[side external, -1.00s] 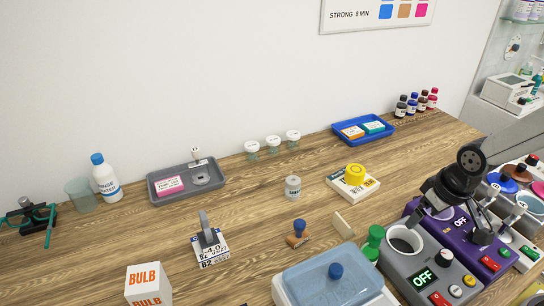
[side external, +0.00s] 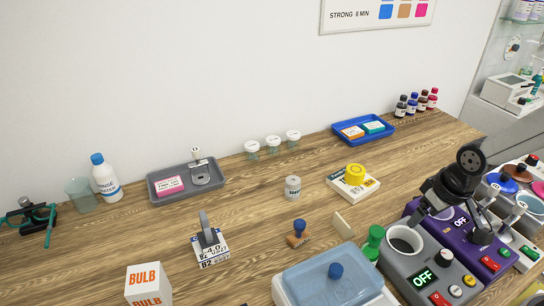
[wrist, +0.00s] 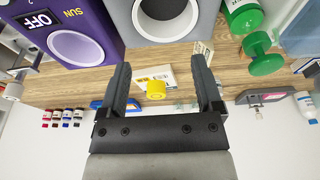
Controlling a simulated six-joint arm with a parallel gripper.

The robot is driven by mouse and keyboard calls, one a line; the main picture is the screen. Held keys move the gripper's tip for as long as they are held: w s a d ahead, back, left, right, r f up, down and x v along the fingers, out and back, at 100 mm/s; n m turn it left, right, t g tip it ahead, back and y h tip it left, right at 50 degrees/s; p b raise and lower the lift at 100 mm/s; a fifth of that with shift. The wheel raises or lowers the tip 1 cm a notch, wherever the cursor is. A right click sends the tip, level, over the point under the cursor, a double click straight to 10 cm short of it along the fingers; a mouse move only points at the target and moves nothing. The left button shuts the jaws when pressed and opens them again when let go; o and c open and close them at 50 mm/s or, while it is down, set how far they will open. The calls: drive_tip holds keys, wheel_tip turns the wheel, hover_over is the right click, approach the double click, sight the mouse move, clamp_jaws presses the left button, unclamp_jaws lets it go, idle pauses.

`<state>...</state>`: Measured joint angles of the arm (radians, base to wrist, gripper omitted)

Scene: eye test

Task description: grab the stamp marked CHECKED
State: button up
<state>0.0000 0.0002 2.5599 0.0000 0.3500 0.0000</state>
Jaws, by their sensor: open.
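I cannot read the word CHECKED in either view. A small stamp with a blue knob and orange-brown base (side external: 298,234) stands on the wooden table in the side view. A green knobbed piece that looks like a stamp (side external: 373,241) stands left of the grey machine; in the wrist view a green knobbed piece (wrist: 265,50) is at the right. My gripper (wrist: 160,66) is open, with nothing between its fingers. In the side view my black gripper (side external: 448,212) is over the grey and purple machines, right of both pieces and apart from them.
The grey machine (side external: 438,262) and purple machine (side external: 487,236) fill the right front. A blue-lidded box (side external: 310,282) is at the front. A yellow roll (side external: 355,169) lies on a flat pack. A grey tray (side external: 160,195) stands at the back left.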

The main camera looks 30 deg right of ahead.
drive_tip(key=shift+r, duration=0.15)
drive_tip(key=shift+w+v, duration=0.55)
drive_tip(key=shift+v, duration=1.8)
drive_tip(key=m+g+y, duration=0.3)
drive_tip(key=m+y, duration=1.1)
drive_tip(key=m, duration=0.3)
hover_over(309, 232)
drive_tip(key=d, duration=0.3)
wheel_tip(309, 232, down, 11)
drive_tip(key=shift+a+f, duration=0.15)
drive_tip(key=shift+f, duration=0.4)
drive_tip(key=shift+a, duration=0.1)
drive_tip(key=shift+x, duration=1.2)
drive_tip(key=shift+a+f, duration=0.1)
